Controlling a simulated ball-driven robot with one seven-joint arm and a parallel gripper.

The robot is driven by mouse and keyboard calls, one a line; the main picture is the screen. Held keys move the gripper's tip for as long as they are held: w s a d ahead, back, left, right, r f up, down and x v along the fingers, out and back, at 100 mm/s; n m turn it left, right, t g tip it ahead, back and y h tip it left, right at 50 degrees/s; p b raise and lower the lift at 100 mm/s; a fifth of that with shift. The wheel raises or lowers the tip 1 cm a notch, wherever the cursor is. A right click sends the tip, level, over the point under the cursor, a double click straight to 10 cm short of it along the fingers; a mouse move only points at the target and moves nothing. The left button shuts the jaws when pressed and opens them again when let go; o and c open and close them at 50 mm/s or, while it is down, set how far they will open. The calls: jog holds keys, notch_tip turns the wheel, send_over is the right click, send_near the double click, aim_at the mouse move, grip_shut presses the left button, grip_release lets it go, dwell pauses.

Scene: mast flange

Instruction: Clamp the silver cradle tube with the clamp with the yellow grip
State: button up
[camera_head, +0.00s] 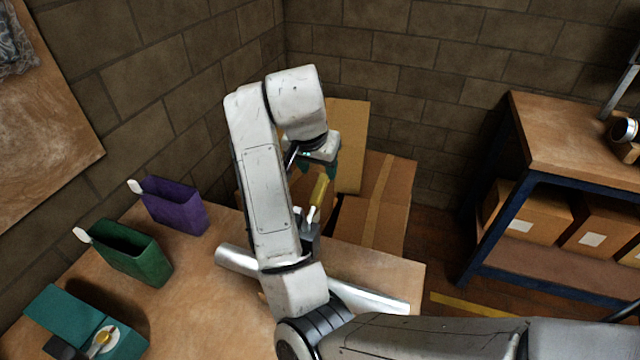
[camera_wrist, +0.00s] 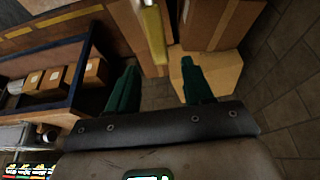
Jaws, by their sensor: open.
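The silver cradle tube (camera_head: 370,297) lies across the front part of the wooden table in the head view, its middle hidden behind my arm. The clamp's yellow grip (camera_head: 319,190) stands up near the tube, over a dark clamp body (camera_head: 309,240) partly hidden by my arm. I cannot tell how the clamp sits on the tube. My gripper (camera_head: 319,172) is open just above the yellow grip. In the wrist view the green fingers of my gripper (camera_wrist: 160,66) are apart, and the yellow grip (camera_wrist: 152,32) shows at the top, between their lines; nothing is held.
A purple bin (camera_head: 175,205) and a green bin (camera_head: 130,252) stand at the table's left. A teal box (camera_head: 65,310) with a yellow-knobbed part is at front left. Cardboard boxes (camera_head: 385,190) stand behind the table. A blue-framed shelf (camera_head: 520,190) is at right.

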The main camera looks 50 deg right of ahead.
aim_at(322, 180)
jog(key=x, duration=0.6)
jog(key=shift+d+f, duration=0.15)
jog(key=shift+f, duration=0.25)
jog(key=shift+c, duration=0.3)
grip_shut()
